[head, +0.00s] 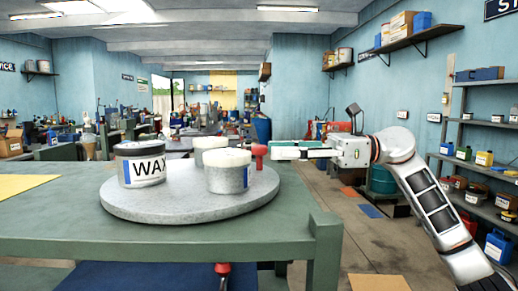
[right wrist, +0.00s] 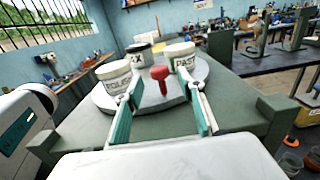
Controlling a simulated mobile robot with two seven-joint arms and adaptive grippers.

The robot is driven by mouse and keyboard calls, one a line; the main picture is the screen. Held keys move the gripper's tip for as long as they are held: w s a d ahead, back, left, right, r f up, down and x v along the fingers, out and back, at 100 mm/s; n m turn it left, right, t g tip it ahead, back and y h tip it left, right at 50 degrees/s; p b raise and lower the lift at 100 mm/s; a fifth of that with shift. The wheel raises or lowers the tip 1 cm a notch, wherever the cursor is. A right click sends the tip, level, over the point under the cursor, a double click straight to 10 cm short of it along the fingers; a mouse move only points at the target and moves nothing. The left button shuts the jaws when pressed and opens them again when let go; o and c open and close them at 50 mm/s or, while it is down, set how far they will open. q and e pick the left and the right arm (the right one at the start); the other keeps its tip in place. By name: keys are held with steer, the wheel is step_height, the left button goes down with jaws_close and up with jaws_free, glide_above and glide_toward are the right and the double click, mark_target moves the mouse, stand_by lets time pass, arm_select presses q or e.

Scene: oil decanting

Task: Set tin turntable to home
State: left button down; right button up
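The tin turntable (head: 150,207) is a round speckled-grey disc on the green bench. It carries a dark-lidded WAX tin (head: 140,168), a pale tin (head: 228,172) at the front and another pale tin (head: 211,146) behind. A red knob (head: 259,150) stands at its right edge; the knob also shows in the right wrist view (right wrist: 160,74). My right gripper (right wrist: 160,88) is open, its two teal-padded fingers spread to either side of the knob, close to it. Whether they touch it I cannot tell. My left gripper is not in view.
The green bench (head: 290,222) has a raised corner post at right front. A yellow sheet (head: 25,185) lies at its left. Shelves (head: 478,150) with containers stand along the right wall. Open floor lies between bench and shelves.

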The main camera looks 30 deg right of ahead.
mark_target(261, 150)
steer(key=shift+p+x, duration=0.3)
steer(key=shift+x, duration=2.1)
jaws_close()
